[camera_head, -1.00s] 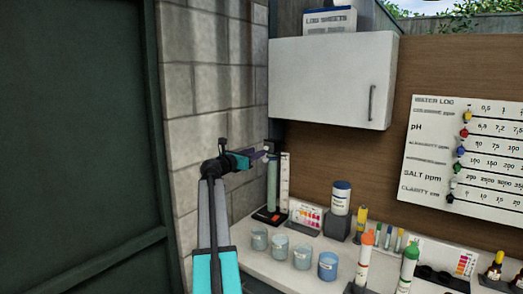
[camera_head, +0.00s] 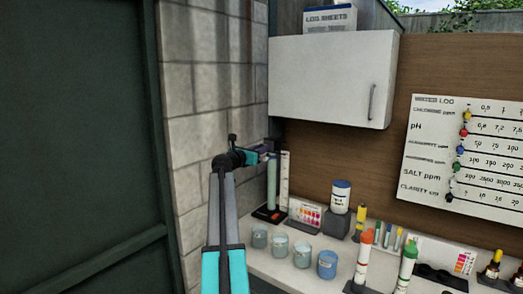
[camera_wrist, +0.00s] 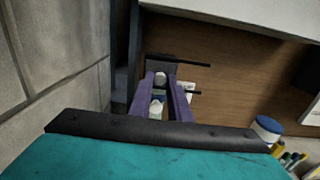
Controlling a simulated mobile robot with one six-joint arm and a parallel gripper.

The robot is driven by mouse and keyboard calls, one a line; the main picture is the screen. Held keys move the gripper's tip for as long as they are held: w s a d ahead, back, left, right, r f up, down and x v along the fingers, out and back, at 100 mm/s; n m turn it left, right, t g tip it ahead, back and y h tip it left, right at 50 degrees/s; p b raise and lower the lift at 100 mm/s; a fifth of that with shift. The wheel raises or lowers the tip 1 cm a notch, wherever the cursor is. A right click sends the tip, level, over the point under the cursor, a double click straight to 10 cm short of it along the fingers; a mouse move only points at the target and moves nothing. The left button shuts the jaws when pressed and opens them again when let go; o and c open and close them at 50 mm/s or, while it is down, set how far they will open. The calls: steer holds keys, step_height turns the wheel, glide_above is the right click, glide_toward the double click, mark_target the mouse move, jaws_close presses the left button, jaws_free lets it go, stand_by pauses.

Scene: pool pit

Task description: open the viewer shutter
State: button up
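A tall viewer tube (camera_head: 271,182) with pale green contents stands upright on a black base at the counter's back left. A white scale strip (camera_head: 284,182) is beside it. My gripper (camera_head: 266,150) is at the top of the tube, covering part of it. In the wrist view, my gripper's two purple fingers (camera_wrist: 161,80) are apart. A small pale knob (camera_wrist: 160,77) shows between their tips, in front of a dark grey plate (camera_wrist: 160,66), possibly the shutter. Whether the fingers touch the knob, I cannot tell. Black bars (camera_wrist: 183,59) stick out to the right.
A white wall cabinet (camera_head: 330,80) hangs above and right of my gripper. A block wall (camera_head: 205,100) is close on the left. Several glass cups (camera_head: 302,254), a lidded white bottle (camera_head: 340,197) and a colour card (camera_head: 305,216) stand on the counter.

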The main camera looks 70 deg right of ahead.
jaws_close()
steer(key=shift+s, duration=0.1)
steer(key=s+p, duration=0.1)
steer(key=s, duration=0.1)
steer(key=s+a+p, duration=0.1)
steer(key=s, duration=0.2)
steer(key=shift+a, duration=0.2)
steer(key=o, duration=0.7)
jaws_free()
steer(key=shift+a, duration=0.1)
